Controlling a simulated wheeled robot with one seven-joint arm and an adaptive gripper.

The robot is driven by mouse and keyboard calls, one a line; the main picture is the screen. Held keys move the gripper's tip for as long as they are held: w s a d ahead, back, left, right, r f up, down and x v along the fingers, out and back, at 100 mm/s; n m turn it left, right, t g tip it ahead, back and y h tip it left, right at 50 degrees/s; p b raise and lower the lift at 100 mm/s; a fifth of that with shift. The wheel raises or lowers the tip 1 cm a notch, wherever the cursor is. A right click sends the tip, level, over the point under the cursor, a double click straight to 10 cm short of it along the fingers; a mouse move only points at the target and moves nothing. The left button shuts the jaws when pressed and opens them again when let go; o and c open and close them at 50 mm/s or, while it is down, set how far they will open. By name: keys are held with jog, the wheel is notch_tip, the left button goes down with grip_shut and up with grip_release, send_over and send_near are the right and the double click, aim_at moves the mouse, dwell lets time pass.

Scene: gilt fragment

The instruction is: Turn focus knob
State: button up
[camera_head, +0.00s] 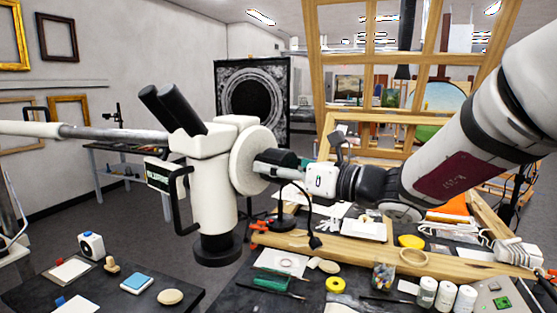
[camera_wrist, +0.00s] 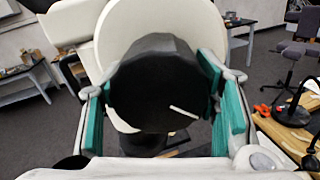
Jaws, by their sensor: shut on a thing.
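A white microscope (camera_head: 208,175) with black twin eyepieces hangs on a white and metal boom arm in the middle of the head view. A black round focus knob (camera_wrist: 153,85) with a short white line on its face sits before a large white disc (camera_wrist: 145,22). My gripper (camera_wrist: 163,105) has its two teal-padded fingers on either side of the knob, shut on it. The white line lies at the knob's lower right, slanting slightly down to the right. In the head view my gripper (camera_head: 285,160) reaches the disc from the right, and the knob is mostly hidden there.
A workbench with a wooden frame (camera_head: 345,250), a black lamp (camera_head: 313,241), white jars (camera_head: 445,297) and yellow tape (camera_head: 335,285) lies below my arm. A dark table (camera_head: 120,290) with small items stands at lower left. Open floor lies behind the microscope.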

jog(key=shift+s+m+p, duration=0.1)
jog(key=shift+m+p, duration=0.3)
jog(key=shift+m, duration=0.1)
jog(key=o, duration=1.1)
jog(key=shift+o, duration=0.2)
jog(key=v, duration=1.2)
dwell(0.5)
